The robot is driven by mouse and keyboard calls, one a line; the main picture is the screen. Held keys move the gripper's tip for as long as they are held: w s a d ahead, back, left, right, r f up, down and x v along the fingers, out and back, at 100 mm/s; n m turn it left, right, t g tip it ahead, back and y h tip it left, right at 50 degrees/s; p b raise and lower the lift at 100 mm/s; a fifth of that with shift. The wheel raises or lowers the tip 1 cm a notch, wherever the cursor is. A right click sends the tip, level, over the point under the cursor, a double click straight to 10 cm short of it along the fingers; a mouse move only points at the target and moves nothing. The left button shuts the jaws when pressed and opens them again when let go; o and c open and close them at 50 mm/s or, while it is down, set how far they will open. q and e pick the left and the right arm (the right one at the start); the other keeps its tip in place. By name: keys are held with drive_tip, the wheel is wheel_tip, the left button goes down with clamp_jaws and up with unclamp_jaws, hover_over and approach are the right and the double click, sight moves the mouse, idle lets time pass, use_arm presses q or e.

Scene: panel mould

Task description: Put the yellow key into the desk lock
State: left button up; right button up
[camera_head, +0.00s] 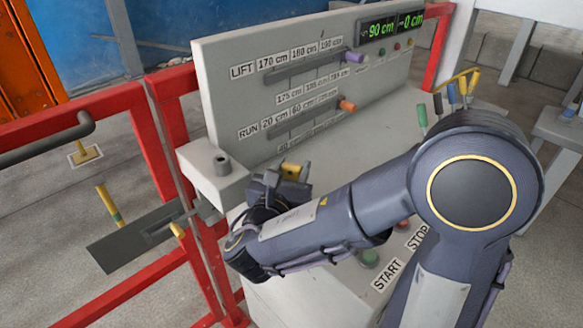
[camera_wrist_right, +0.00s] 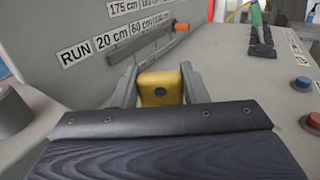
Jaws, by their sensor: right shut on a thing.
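The yellow key (camera_wrist_right: 160,88) is between the two grey fingers of my right gripper (camera_wrist_right: 159,80), which is shut on it. In the head view the key (camera_head: 291,169) shows as a small yellow piece at my right gripper (camera_head: 284,180), above the desk. Its lower part is hidden. A short grey cylinder with a dark top (camera_head: 222,163) stands on a grey block left of the gripper; I cannot tell for sure that it is the desk lock. It also shows at the left edge of the wrist view (camera_wrist_right: 12,108). My left gripper is out of view.
The upright panel (camera_head: 225,75) has LIFT and RUN slots with a purple knob (camera_head: 355,57) and an orange knob (camera_head: 347,104). Coloured levers (camera_head: 451,97) stand at the right. Buttons (camera_head: 369,258) sit by START. Red rails (camera_head: 163,125) and a dark plate (camera_head: 135,237) are left.

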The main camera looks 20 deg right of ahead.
drive_tip(key=shift+f+b, duration=1.35)
drive_tip(key=shift+f, duration=0.4)
drive_tip(key=o, duration=1.1)
drive_tip(key=shift+c, duration=0.2)
drive_tip(key=v, duration=0.8)
